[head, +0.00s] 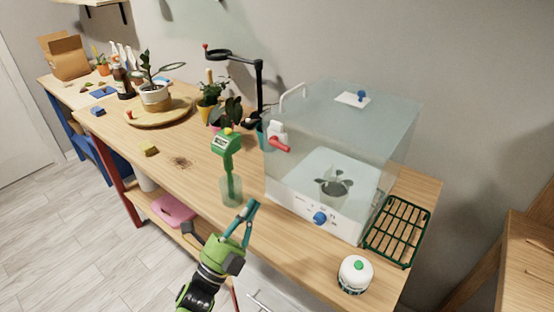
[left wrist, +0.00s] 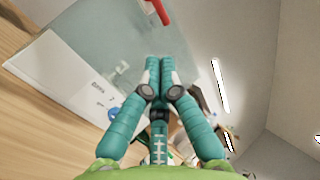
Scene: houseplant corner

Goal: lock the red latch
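The red latch (head: 279,144) is a short red lever on a white bracket at the left upper edge of a clear plant box (head: 345,115). It slants down to the right across the front. In the left wrist view a red bar, the latch (left wrist: 158,11), shows at the top edge. My left gripper (head: 254,203) is in front of the box's lower left corner, below the latch and apart from it. In the left wrist view its teal fingers (left wrist: 159,62) meet at the tips with nothing visible between them. My right gripper is not in view.
A green meter stands in a clear cup (head: 231,190) left of the box. A blue knob (head: 320,218) is on the white base. A white jar (head: 355,273) and a green rack (head: 397,231) are at right. Potted plants and a black lamp (head: 259,90) stand behind.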

